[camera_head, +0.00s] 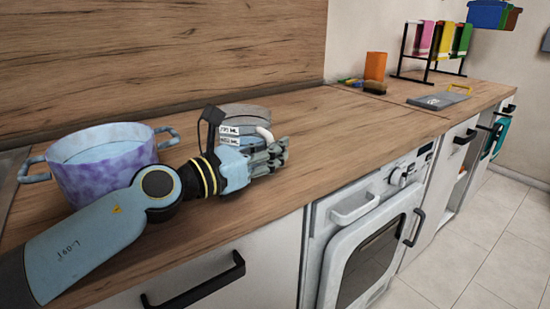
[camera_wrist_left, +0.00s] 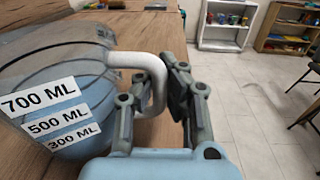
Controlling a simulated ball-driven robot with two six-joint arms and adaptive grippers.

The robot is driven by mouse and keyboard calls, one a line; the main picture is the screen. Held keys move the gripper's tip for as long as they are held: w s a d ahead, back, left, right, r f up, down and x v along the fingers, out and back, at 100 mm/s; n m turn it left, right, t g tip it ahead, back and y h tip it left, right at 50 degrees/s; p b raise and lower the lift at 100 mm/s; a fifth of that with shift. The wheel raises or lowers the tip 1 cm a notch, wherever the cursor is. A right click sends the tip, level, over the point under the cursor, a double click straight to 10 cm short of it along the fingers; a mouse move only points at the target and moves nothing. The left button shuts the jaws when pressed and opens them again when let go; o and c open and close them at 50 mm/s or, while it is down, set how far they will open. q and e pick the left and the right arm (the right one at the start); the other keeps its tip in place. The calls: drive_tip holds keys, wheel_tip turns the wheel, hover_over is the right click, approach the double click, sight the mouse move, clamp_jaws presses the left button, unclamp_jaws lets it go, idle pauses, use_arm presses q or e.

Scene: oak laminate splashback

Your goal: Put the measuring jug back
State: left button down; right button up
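The measuring jug (camera_head: 246,112) is a clear grey vessel with a white handle, in the middle of the head view at the back of the wooden counter. In the left wrist view the jug (camera_wrist_left: 55,75) fills the left side, with labels 700 ML, 500 ML and 300 ML and blue contents. My left gripper (camera_head: 276,153) covers part of it in the head view. In the left wrist view its fingers (camera_wrist_left: 158,92) lie on both sides of the white handle, apparently closed on it. Whether the jug's base touches the counter is hidden. My right gripper is in neither view.
A purple-blue pot (camera_head: 95,170) with two handles stands left, behind my left arm. An orange box (camera_head: 375,66), a grey board (camera_head: 438,101) and a black rack (camera_head: 430,72) stand farther right. The counter (camera_head: 345,125) between jug and board is clear.

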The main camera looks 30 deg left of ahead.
use_arm(q)
drive_tip(key=c, duration=1.5)
unclamp_jaws()
drive_tip(key=shift+r, duration=0.2)
drive_tip(key=b+v, duration=0.1)
drive_tip(key=v, duration=0.4)
drive_tip(key=b+v, duration=0.2)
drive_tip(key=v, duration=0.3)
drive_tip(key=shift+s+f, duration=0.2)
drive_tip(key=shift+s, duration=0.05)
drive_tip(key=shift+v, duration=0.8)
drive_tip(key=shift+r, duration=0.25)
